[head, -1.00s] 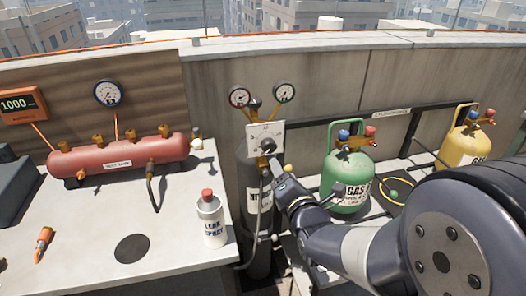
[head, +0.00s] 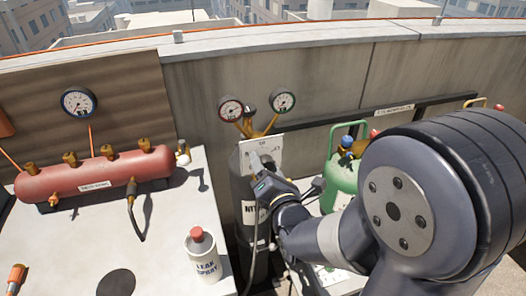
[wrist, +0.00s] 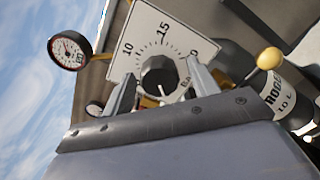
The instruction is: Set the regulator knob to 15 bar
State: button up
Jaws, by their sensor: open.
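The regulator knob (wrist: 158,75) is dark and faceted, in front of a white scale plate (wrist: 150,28) marked 10 and 15, with a partly hidden number farther right. Which mark the knob points to I cannot tell. My gripper (wrist: 160,86) is open, its two fingers apart, one on each side of the knob in the wrist view. Whether they touch it I cannot tell. In the head view my gripper (head: 262,165) is in front of the plate (head: 270,145) and hides the knob. The plate sits above a dark nitrogen cylinder (head: 243,190).
A yellow ball-ended handle (wrist: 270,58) is right of my gripper. A green gas bottle (head: 343,177) stands at right. A leak spray can (head: 203,258) is on the bench (head: 165,235) at left.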

jog(key=shift+w+a, duration=0.1)
jog(key=shift+w, duration=0.2)
jog(key=c, duration=1)
